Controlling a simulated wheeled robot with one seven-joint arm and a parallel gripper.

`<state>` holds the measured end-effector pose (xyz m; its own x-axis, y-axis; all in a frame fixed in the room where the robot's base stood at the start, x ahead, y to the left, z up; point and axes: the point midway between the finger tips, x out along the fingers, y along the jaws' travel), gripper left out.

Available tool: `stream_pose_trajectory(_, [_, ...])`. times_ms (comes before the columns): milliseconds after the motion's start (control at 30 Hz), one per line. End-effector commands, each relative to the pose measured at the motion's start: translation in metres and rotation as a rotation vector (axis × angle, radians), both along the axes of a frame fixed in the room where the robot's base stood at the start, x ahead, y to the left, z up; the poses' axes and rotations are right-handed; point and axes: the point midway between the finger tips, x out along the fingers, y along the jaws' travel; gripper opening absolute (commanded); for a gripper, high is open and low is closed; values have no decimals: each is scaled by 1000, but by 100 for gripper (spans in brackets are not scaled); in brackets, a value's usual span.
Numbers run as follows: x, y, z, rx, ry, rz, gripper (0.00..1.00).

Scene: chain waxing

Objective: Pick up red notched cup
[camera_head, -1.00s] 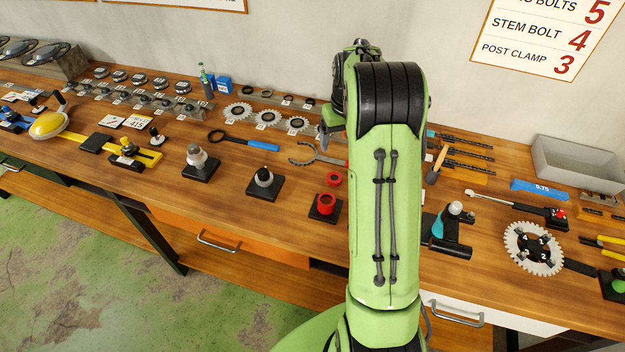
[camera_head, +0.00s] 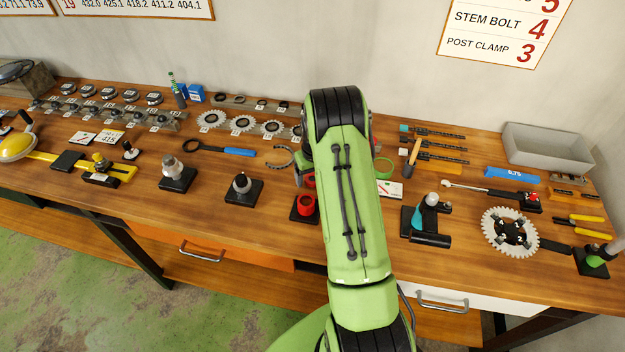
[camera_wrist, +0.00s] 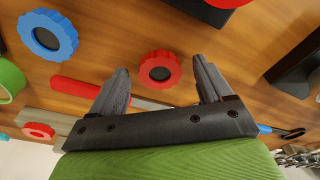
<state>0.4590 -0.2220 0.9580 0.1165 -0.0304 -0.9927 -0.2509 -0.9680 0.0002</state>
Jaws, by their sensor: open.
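The red notched cup (camera_wrist: 160,69) stands on the wooden bench in the wrist view, its dark round opening facing the camera. In the head view, a red round part (camera_head: 309,182) shows beside my arm, mostly hidden; I cannot tell whether it is the same cup. My gripper (camera_wrist: 161,80) is open and empty. Its two dark fingers point toward the bench, and the cup appears between their tips in the picture. I cannot tell the height gap between them.
A blue notched cup (camera_wrist: 47,35), a green ring (camera_wrist: 8,80), a red-handled tool (camera_wrist: 75,87) and another red round part (camera_wrist: 38,130) lie near in the wrist view. A red piece on a black base (camera_head: 306,205) stands left of my arm. A grey bin (camera_head: 545,148) stands back right.

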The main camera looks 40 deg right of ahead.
Motion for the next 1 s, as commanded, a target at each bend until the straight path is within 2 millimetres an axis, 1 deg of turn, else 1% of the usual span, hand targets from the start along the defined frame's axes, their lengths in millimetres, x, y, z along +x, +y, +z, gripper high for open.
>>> stream_pose_trajectory(33, [0, 0, 0, 0, 0, 0, 79])
stream_pose_trajectory(67, [0, 0, 0, 0, 0, 0, 75])
stream_pose_trajectory(400, [0, 0, 0, 0, 0, 0, 22])
stream_pose_trajectory(433, [0, 0, 0, 0, 0, 0, 19])
stream_pose_trajectory(633, [0, 0, 1, 0, 0, 0, 18])
stream_pose_trajectory(700, [1, 0, 7, -1, -2, 0, 18])
stream_pose_trajectory(767, [1, -1, 19, -2, -5, 0, 18])
stream_pose_trajectory(900, [1, -1, 55, -3, -7, 0, 18])
stream_pose_trajectory(1000, [1, 0, 79, -3, -6, 1, 18])
